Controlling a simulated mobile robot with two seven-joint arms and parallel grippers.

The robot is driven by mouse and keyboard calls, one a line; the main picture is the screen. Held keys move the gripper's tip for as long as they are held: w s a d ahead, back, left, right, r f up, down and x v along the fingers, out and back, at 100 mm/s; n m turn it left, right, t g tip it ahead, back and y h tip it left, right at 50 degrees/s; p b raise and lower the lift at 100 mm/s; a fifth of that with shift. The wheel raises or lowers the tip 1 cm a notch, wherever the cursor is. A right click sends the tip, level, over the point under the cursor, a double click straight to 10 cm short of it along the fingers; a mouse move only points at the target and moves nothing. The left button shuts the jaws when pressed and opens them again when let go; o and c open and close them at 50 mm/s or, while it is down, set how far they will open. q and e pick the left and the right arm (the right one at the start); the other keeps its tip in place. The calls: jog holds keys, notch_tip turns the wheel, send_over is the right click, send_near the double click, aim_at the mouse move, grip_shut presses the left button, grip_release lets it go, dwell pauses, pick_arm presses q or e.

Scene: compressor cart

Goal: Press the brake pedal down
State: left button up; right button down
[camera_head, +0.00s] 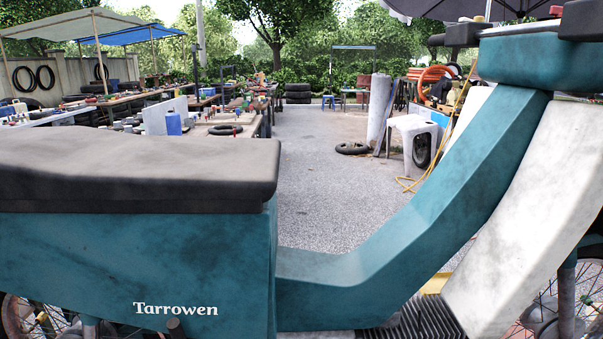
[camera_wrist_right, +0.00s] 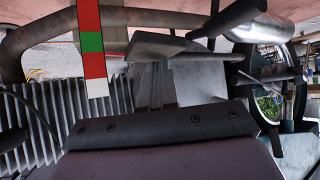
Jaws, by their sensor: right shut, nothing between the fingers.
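The brake pedal (camera_wrist_right: 145,46) shows in the right wrist view as a flat grey metal plate, its arm running to the right. A striped red, green and white strip (camera_wrist_right: 93,42) stands just left of it. My right gripper (camera_wrist_right: 160,75) is shut and empty, its narrow fingers pointing up the picture from the dark bolted palm. The fingertips end close under the pedal plate; I cannot tell whether they touch. In the head view, the teal scooter (camera_head: 380,240) hides the pedal and my right gripper. My left gripper is in neither view.
A dark bar (camera_wrist_right: 235,22) and a curved tube (camera_wrist_right: 45,28) crowd the pedal. Open paving (camera_head: 330,180) lies beyond the scooter, workbenches behind.

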jog(key=shift+s+f+b, duration=0.1)
jog(key=shift+f+b, duration=1.55)
jog(key=shift+f, duration=0.6)
jog(key=shift+d, duration=0.1)
jog(key=shift+f, duration=0.15)
dwell(0.3)
jog(key=shift+s, duration=0.1)
dwell(0.4)
dwell(0.6)
